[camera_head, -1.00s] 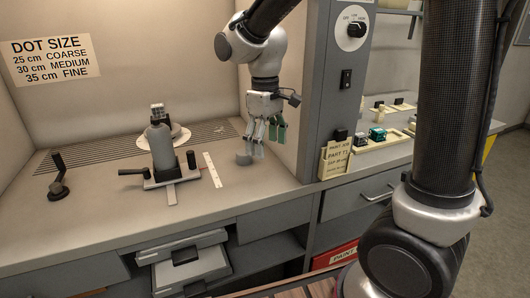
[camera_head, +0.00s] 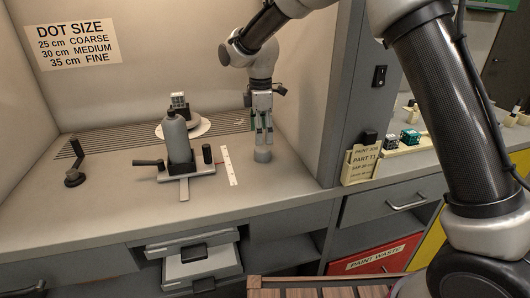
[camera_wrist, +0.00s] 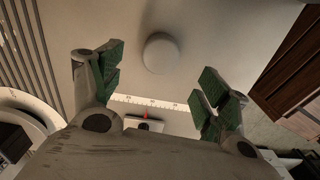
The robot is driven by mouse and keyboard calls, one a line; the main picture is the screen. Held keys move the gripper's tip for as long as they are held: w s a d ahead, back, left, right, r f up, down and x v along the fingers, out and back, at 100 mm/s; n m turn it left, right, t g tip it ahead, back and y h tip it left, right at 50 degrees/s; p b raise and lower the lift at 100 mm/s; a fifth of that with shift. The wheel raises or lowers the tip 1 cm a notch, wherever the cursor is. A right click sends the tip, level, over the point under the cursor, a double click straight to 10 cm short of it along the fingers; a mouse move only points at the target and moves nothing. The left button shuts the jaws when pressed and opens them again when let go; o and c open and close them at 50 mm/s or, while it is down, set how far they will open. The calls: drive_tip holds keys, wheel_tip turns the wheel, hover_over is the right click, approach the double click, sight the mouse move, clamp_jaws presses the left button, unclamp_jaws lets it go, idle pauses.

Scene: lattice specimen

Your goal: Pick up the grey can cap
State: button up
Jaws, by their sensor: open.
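The grey can cap (camera_head: 262,155) is a short round piece standing on the booth's work surface, right of the white ruler. In the wrist view the cap (camera_wrist: 161,53) shows as a pale round top, beyond the fingertips and roughly midway between them. My gripper (camera_head: 264,138) points down just above the cap in the head view, with its fingers close over it. In the wrist view my gripper (camera_wrist: 158,82) is open, its green-padded fingers wide apart with nothing between them. I cannot tell whether a fingertip touches the cap.
A grey spray can (camera_head: 177,140) sits in a holder with a side handle, left of the cap. The white ruler (camera_head: 228,166) lies between them. A black-knobbed crank (camera_head: 75,170) stands far left. The booth's side wall (camera_head: 305,100) is close on the right. The surface in front is clear.

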sight(262, 148)
drive_tip(key=f, duration=0.7)
drive_tip(key=shift+d+f, duration=0.2)
drive_tip(key=c, duration=0.8)
